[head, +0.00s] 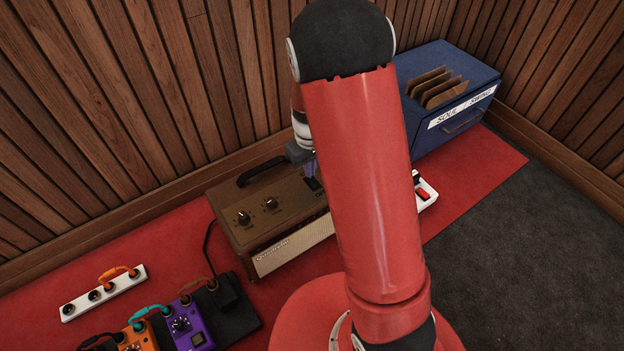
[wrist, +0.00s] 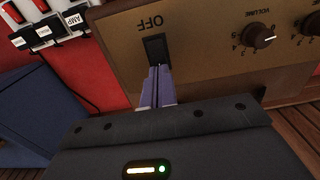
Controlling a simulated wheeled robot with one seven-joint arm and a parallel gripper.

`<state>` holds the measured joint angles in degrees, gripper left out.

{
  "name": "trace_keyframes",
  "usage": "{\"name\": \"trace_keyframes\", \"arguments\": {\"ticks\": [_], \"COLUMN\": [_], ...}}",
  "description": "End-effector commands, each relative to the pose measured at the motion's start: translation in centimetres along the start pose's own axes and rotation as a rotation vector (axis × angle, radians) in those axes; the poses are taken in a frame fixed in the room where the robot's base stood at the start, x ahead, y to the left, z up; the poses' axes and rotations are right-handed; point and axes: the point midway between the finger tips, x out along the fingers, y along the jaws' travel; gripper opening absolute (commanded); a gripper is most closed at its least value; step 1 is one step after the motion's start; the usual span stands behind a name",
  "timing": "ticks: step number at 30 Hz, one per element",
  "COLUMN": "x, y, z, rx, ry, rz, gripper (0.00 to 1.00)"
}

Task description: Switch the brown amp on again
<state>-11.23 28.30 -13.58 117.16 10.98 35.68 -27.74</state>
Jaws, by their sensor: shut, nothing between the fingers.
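The brown amp (head: 290,247) stands on the red mat, partly hidden behind my arm in the head view. In the wrist view its panel (wrist: 205,35) fills the upper part, upside down. A black rocker switch (wrist: 155,47) sits there beside the word OFF. My gripper (wrist: 160,72) is shut and empty, its purple fingertips right at the switch's near edge. I cannot tell whether they press on it. In the head view my gripper (head: 311,182) is over the amp's top panel. No lit lamp shows on the visible part of the amp.
A power strip (head: 428,196) with red switches lies right of the amp; in the wrist view it has labelled plugs (wrist: 70,18), one reading AMP. A blue crate (head: 450,100) stands behind it. Purple (head: 191,326) and orange (head: 138,338) pedals and a white socket strip (head: 104,291) lie left.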

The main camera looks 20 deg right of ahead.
Motion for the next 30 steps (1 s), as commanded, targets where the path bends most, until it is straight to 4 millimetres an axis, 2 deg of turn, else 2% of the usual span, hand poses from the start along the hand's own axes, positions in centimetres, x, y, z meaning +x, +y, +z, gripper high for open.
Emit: {"name": "trace_keyframes", "arguments": {"ticks": [23, 30], "x": [1.2, 0.2], "y": [0.0, 0.0], "z": [0.0, 0.0], "rx": [0.0, 0.0], "ry": [-0.001, -0.001], "rz": [0.0, 0.0], "gripper": [0.0, 0.0]}}
